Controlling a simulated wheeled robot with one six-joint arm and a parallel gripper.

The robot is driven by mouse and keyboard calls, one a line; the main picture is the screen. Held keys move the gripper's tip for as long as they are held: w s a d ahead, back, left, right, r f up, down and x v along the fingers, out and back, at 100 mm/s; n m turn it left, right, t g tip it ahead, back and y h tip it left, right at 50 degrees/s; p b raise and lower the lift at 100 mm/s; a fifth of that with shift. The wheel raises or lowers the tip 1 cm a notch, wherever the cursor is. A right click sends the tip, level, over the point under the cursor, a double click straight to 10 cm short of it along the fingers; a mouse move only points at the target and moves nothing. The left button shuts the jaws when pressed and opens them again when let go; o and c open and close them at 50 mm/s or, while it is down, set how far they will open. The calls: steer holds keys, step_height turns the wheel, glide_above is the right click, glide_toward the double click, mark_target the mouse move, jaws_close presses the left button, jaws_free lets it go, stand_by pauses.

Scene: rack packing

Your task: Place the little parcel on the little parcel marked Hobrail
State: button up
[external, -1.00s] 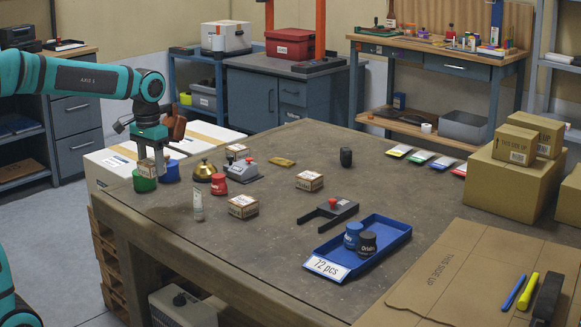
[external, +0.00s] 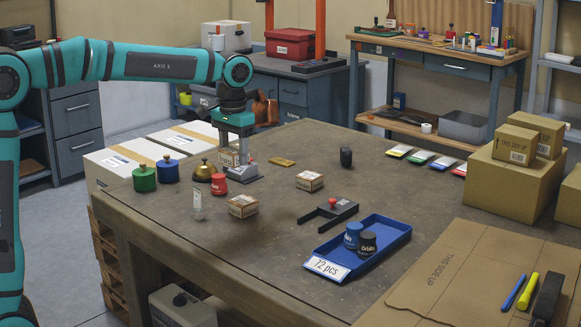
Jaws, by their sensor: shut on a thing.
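My gripper (external: 240,153) is over the far left part of the table, fingers pointing down, shut on a small brown-and-white parcel (external: 229,158). The fingers hide part of this parcel; whether it touches the table cannot be told. Two similar little parcels stand apart on the table: one nearer the front (external: 242,206) and one to the right (external: 309,181). Their print is too small to read, so I cannot tell which is marked Hobrail.
A grey device (external: 246,172), a brass bell (external: 204,173), a red pot (external: 219,185) and a pale tube (external: 198,207) crowd near my gripper. Green (external: 144,179) and blue (external: 168,169) pots stand left. A black forked holder (external: 328,213) and blue tray (external: 391,235) lie right.

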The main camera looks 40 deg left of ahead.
mark_target(243, 200)
steer(key=shift+w+d, duration=0.3)
steer(key=shift+d, duration=0.35)
steer(key=shift+w+d+f, duration=0.1)
steer(key=shift+d, duration=0.15)
steer(key=shift+f, duration=4.8)
steer(key=shift+f, duration=0.1)
steer(key=o, duration=1)
step_height(243, 200, up, 12)
steer(key=shift+r, duration=0.1)
